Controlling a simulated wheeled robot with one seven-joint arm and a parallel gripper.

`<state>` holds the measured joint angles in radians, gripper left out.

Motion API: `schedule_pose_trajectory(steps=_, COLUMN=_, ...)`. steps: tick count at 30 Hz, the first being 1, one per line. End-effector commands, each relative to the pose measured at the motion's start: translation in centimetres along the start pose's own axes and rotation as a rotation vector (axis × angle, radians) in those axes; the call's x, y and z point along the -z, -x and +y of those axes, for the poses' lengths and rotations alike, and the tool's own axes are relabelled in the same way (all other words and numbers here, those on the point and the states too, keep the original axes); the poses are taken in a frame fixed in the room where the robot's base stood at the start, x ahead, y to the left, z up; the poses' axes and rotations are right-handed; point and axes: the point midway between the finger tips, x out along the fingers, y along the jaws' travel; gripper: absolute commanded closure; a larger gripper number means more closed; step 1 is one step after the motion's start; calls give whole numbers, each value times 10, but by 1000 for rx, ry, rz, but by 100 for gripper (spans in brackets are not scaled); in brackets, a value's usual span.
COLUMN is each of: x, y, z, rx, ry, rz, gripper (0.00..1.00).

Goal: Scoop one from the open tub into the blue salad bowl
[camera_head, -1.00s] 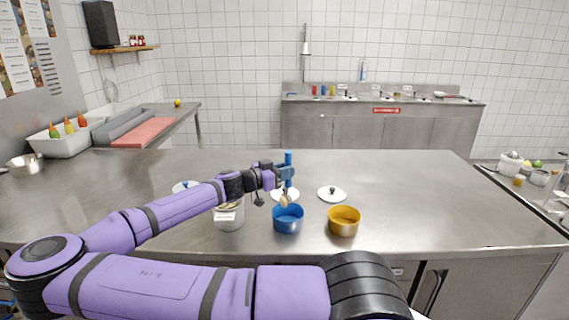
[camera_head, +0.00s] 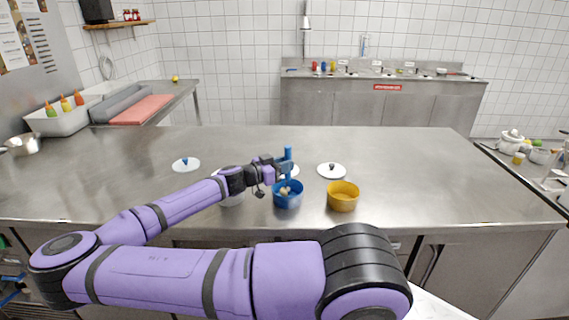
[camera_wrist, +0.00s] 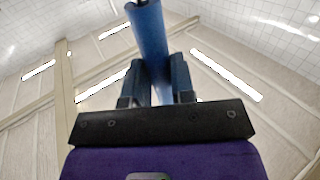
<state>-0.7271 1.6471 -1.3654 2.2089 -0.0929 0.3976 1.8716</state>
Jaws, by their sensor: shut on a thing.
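The blue salad bowl (camera_head: 288,202) stands on the steel counter, near its front edge. My gripper (camera_head: 283,170) is just above it, shut on the upright blue handle of a scoop (camera_head: 288,153). The handle also shows between the fingers in the wrist view (camera_wrist: 150,40). The scoop's lower end is down at the bowl, where something pale shows inside the rim; I cannot tell scoop head from food there. The open tub (camera_head: 232,200), whitish, stands left of the bowl, mostly hidden behind my arm.
A yellow bowl (camera_head: 343,200) stands close to the right of the blue one. A white lid with a blue knob (camera_head: 186,164) lies at left, one with a dark knob (camera_head: 332,171) at right, and another is partly hidden behind my gripper. The counter's right side is clear.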

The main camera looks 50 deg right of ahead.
Motion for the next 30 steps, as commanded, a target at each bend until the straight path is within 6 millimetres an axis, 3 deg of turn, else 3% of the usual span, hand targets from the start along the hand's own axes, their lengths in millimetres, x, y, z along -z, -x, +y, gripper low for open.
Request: schedule_pose_trajectory(steps=30, x=-6, y=0, z=0, rx=0, ry=0, rz=0, gripper=100)
